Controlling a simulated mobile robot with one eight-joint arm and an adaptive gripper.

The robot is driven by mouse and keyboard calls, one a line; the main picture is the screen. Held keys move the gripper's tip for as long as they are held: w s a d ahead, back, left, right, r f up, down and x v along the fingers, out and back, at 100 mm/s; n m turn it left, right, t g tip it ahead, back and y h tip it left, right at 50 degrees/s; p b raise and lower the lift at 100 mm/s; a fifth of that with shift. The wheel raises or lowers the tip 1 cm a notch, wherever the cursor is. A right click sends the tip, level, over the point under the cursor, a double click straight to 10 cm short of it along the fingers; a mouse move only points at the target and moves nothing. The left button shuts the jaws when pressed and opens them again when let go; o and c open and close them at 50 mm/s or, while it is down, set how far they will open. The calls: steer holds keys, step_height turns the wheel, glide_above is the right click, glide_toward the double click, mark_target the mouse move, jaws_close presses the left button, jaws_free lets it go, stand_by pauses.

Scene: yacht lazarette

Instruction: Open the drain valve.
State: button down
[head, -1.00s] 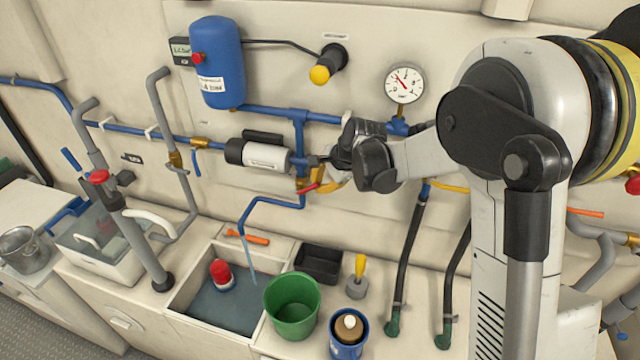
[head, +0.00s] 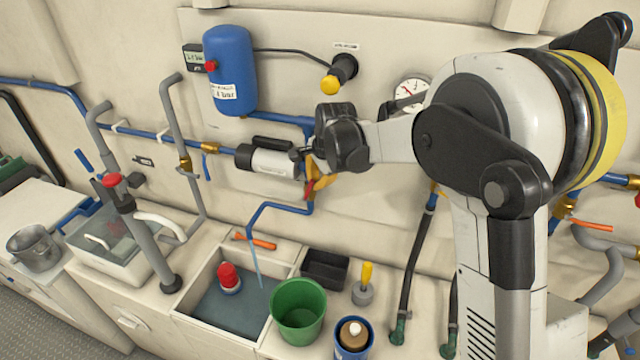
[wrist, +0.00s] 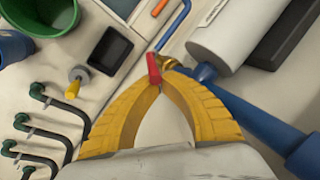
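The drain valve is a small brass fitting with a red lever (head: 309,190), below the white pump at the top of a bent blue pipe (head: 262,208). It also shows in the wrist view, with the red lever (wrist: 154,68) beside the brass body (wrist: 171,63). My gripper (head: 314,186) is at the lever, and its wrist partly hides the fitting. In the wrist view its yellow fingers (wrist: 157,86) come together at the tips, with the lever's end between them. A pale, water-like streak (head: 255,262) runs from the pipe's lower end into the sink.
The sink (head: 180,312) holds a red-topped float (head: 229,277). A green bucket (head: 298,310), a black tray (head: 325,268) and a blue cup (head: 352,340) stand right of it. The white pump (head: 268,160), blue tank (head: 231,70) and gauge (head: 410,92) crowd the wall near my arm.

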steer(key=shift+w+a+r, duration=0.15)
steer(key=shift+a, duration=0.15)
stand_by(0.4)
steer(key=shift+r, duration=0.1)
steer(key=shift+w+r+p, duration=0.25)
steer(key=shift+r+p, duration=0.2)
steer(key=shift+r, duration=0.3)
